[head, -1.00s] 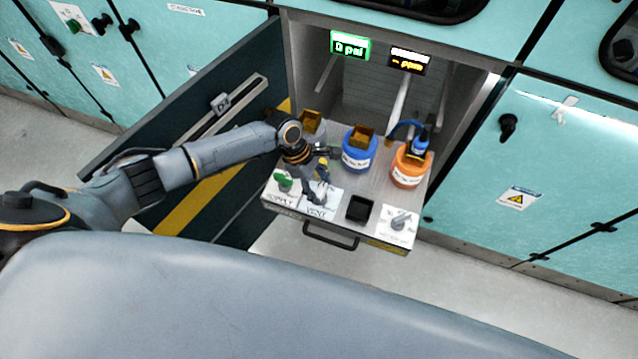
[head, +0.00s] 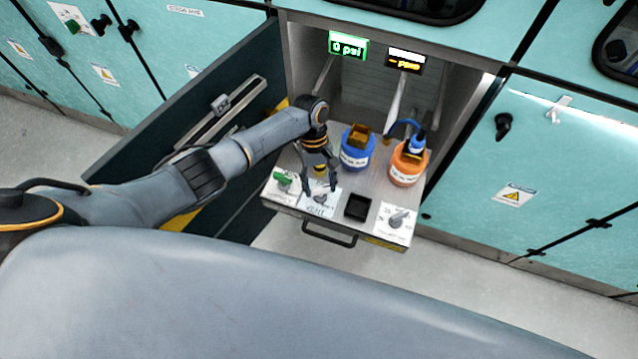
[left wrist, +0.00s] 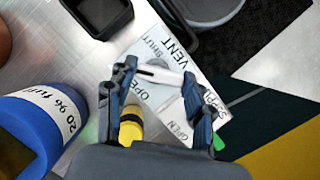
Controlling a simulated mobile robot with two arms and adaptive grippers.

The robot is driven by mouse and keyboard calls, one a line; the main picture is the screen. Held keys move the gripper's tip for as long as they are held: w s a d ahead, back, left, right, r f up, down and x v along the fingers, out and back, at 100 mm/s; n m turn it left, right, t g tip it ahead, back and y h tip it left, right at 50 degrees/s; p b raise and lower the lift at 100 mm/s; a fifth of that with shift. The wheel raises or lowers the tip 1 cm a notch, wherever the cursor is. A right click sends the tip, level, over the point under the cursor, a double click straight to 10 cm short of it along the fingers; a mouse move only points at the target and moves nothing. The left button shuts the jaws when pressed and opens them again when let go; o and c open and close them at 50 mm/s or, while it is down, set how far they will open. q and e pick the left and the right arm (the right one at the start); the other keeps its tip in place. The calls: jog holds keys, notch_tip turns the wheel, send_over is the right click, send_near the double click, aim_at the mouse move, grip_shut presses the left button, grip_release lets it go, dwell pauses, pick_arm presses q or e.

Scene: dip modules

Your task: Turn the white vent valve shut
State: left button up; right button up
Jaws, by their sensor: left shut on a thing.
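The white vent valve handle (left wrist: 160,75) lies between the fingers of my left gripper (left wrist: 162,80) in the left wrist view. The fingers are shut on its two ends. The vent plate (left wrist: 183,52) around it carries the words VENT, SHUT and OPEN. I cannot tell exactly which word the handle points to. In the head view my left gripper (head: 320,188) reaches down over the vent plate (head: 318,208) on the pulled-out drawer, and its fingers partly hide the handle. My right gripper is not in view.
The green supply valve (head: 283,178) is just left of the vent plate. A blue container (head: 355,157) and an orange container (head: 405,172) stand behind. A black square tray (head: 357,207) and a grey knob (head: 398,218) are to the right. A green display (head: 347,46) reads 0 psi.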

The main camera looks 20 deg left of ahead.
pick_arm(q)
jog(key=m+y, duration=0.1)
jog(key=m, duration=0.2)
jog(key=shift+d+f+m, duration=0.1)
jog(key=shift+d+m, duration=0.05)
jog(key=shift+m, duration=0.15)
jog(key=shift+m+g+y, duration=0.3)
jog(key=shift+m+y, duration=0.4)
jog(key=shift+m, duration=0.8)
jog(key=o, duration=1.2)
jog(key=shift+c, duration=0.2)
jog(key=v, duration=1.2)
jog(key=shift+d, duration=0.15)
